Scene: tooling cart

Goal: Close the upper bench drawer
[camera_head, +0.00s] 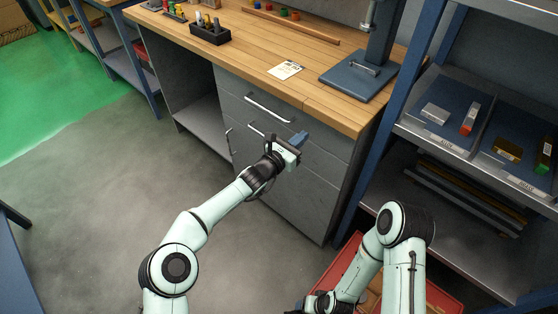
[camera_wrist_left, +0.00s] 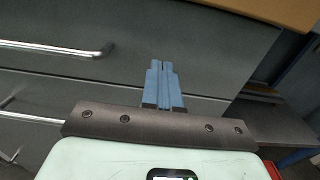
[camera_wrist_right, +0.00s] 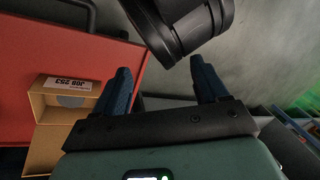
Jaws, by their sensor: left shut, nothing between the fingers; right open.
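The upper bench drawer (camera_head: 240,93) is the top grey front under the wooden benchtop, with a bar handle (camera_head: 268,108). Its front looks about flush with the bench; any small gap cannot be told. It also shows in the left wrist view (camera_wrist_left: 210,60), its handle (camera_wrist_left: 60,48) left of the fingers. My left gripper (camera_head: 300,137) is shut and empty, its blue fingers (camera_wrist_left: 163,68) pointing at the drawer front, right of the handle. Whether the tips touch it is unclear. My right gripper (camera_wrist_right: 160,85) is open and empty, low by a red bin (camera_head: 345,262).
A lower drawer handle (camera_head: 270,136) lies just below, partly hidden by my left gripper. A blue shelf rack (camera_head: 400,90) stands close on the right. The benchtop (camera_head: 240,55) carries a press (camera_head: 360,75), a card (camera_head: 285,70) and a black holder (camera_head: 210,33).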

